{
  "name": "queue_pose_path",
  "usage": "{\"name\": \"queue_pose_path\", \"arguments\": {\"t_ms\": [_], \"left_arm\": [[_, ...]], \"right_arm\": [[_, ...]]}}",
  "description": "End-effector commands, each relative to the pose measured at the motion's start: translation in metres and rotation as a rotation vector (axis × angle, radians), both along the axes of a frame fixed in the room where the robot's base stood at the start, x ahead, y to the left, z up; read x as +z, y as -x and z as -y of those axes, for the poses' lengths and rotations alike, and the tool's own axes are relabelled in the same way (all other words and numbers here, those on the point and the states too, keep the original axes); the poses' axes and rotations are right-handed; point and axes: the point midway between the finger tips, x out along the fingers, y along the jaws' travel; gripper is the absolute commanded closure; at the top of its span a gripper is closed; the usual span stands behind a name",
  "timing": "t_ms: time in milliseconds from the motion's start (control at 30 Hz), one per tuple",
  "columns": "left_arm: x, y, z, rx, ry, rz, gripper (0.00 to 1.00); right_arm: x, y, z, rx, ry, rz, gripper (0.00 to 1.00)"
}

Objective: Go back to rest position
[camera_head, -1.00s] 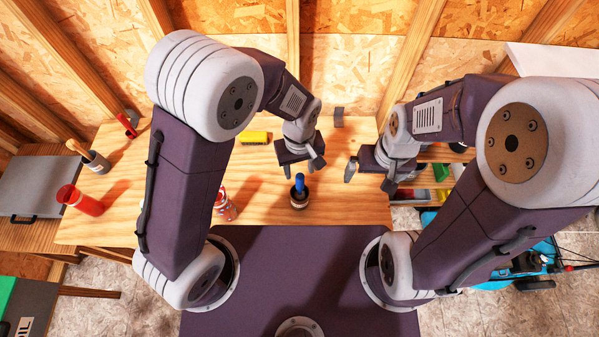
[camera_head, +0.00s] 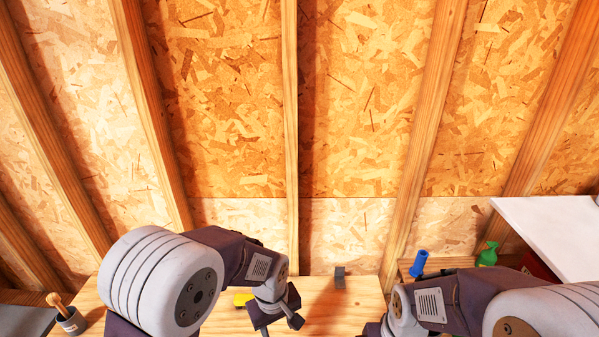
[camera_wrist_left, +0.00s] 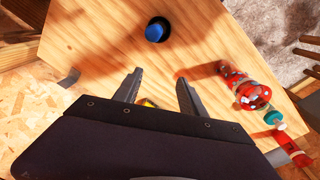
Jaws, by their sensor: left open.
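My left gripper (camera_head: 281,325) is low in the head view, over the wooden workbench. In the left wrist view its two fingers (camera_wrist_left: 159,78) stand apart with nothing held between them. My right gripper (camera_head: 370,331) is at the bottom edge of the head view, mostly cut off, so its fingers cannot be made out. A blue round-topped item (camera_wrist_left: 156,31) stands on the bench beyond the left fingertips, apart from them.
A red bottle (camera_wrist_left: 253,94) shows in the wrist view. A blue cylinder (camera_head: 418,264) and green spray bottle (camera_head: 488,254) stand right. The wall (camera_head: 230,110) rises behind.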

Motion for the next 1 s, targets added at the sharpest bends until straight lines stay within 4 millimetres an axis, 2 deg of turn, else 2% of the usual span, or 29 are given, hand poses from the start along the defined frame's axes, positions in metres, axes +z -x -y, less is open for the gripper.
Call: {"name": "queue_pose_path", "arguments": {"t_ms": [33, 100, 167, 233, 367, 500, 1000], "left_arm": [[-0.006, -0.001, -0.036, 0.095, 0.009, 0.023, 0.52], [-0.005, 0.013, -0.081, 0.125, 0.008, 0.049, 0.52], [-0.008, 0.034, -0.110, 0.080, -0.004, 0.063, 0.52], [-0.011, 0.057, -0.126, -0.034, -0.019, 0.062, 0.52], [-0.017, 0.084, -0.127, -0.279, -0.039, 0.034, 0.52], [-0.019, 0.083, -0.126, -0.427, -0.051, 0.043, 0.52], [-0.018, 0.082, -0.126, -0.452, -0.053, 0.043, 0.52]], "right_arm": [[-0.022, 0.000, 0.000, 0.000, 0.000, -0.001, 0.00], [-0.034, 0.000, 0.000, 0.000, 0.000, -0.001, 0.00], [-0.042, 0.000, 0.000, 0.000, 0.000, -0.001, 0.00], [-0.043, 0.000, 0.000, 0.000, 0.000, -0.001, 0.00], [-0.039, 0.000, 0.000, 0.000, 0.000, -0.001, 0.00], [-0.039, 0.000, 0.000, 0.000, 0.000, 0.000, 0.00], [-0.039, 0.000, 0.000, 0.000, 0.000, -0.001, 0.00]]}}
